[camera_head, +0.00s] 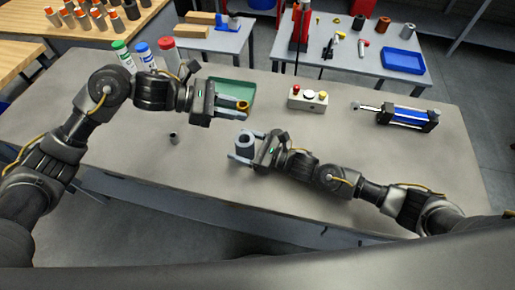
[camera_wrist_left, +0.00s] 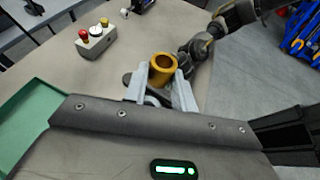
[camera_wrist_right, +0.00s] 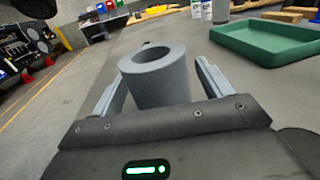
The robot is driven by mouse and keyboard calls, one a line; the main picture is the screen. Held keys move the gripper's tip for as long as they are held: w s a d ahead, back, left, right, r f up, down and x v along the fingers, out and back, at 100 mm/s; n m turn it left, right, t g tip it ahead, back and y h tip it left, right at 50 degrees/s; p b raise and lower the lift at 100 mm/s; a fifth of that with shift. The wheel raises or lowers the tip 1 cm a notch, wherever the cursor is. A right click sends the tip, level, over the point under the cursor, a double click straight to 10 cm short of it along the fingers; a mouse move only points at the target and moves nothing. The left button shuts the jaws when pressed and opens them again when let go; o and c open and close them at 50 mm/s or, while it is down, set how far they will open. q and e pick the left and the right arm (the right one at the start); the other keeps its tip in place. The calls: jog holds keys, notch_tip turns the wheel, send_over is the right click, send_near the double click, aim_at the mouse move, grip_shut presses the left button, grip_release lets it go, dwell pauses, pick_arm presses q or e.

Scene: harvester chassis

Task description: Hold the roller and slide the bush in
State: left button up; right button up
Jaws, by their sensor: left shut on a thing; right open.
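The bush is a short brass-coloured ring (camera_head: 243,105), held above the table between the fingertips of my left gripper (camera_head: 238,108). In the left wrist view the bush (camera_wrist_left: 162,73) shows its open bore, with my left gripper shut on it. The roller is a thick grey hollow cylinder (camera_head: 245,147) standing upright on the table, below and in front of the bush. My right gripper (camera_head: 241,147) is open, with its fingers on either side of the roller. In the right wrist view the roller (camera_wrist_right: 160,88) shows its bore facing up; its lower part is hidden by the gripper body.
A green tray (camera_head: 232,87) lies behind the left gripper. A button box (camera_head: 308,99) and a blue-and-black cylinder unit (camera_head: 408,117) stand to the right. Several bottles (camera_head: 143,52) stand at the back left.

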jog(key=shift+w+a, duration=0.3)
jog(key=shift+a, duration=0.35)
jog(key=shift+c, duration=0.5)
jog(key=c, duration=1.3)
jog(key=shift+c, duration=0.2)
pick_arm(q)
send_over(237, 139)
notch_tip(237, 139, down, 6)
